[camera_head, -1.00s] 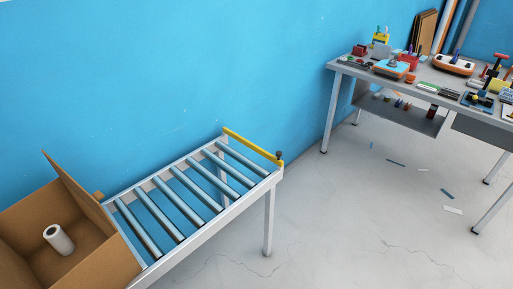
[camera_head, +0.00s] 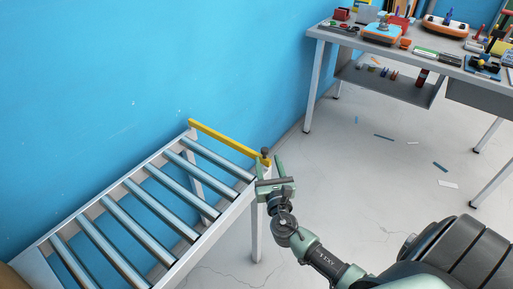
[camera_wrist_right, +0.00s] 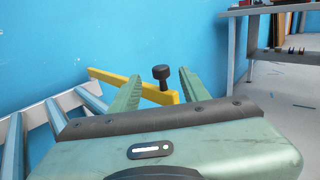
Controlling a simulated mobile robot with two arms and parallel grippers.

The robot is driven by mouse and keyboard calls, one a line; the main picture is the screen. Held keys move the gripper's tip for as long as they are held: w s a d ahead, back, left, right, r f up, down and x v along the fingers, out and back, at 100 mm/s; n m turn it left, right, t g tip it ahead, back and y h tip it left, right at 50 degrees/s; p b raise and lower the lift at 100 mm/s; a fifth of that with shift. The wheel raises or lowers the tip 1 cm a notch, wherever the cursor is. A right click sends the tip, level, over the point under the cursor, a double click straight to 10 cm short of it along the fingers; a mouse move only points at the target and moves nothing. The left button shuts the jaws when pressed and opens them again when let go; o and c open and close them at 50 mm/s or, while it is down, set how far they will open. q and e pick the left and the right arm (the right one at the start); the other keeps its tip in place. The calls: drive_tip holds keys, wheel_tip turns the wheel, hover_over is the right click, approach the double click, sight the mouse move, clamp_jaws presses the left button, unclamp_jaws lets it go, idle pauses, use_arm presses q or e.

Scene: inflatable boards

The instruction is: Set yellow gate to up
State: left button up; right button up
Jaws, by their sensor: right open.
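The yellow gate (camera_head: 228,142) is a bar lying across the far end of the roller conveyor (camera_head: 200,218). A dark knob (camera_head: 266,152) stands at its right end. My right gripper (camera_head: 271,166) is open at that end of the conveyor, close to the knob. In the right wrist view, the knob (camera_wrist_right: 161,74) and the right part of the yellow gate (camera_wrist_right: 150,91) show between the open fingers (camera_wrist_right: 158,88). I cannot tell whether the fingers touch them. My left gripper is not in view.
A workbench (camera_head: 340,40) with several tools and parts stands at the upper right. The blue wall (camera_head: 110,80) runs behind the conveyor. Small scraps (camera_head: 447,184) lie on the grey floor. A corner of a cardboard box (camera_head: 12,279) shows at the lower left.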

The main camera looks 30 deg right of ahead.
sight(265, 153)
drive_tip(key=x, duration=0.6)
drive_tip(key=shift+d, duration=0.1)
clamp_jaws()
idle(1.3)
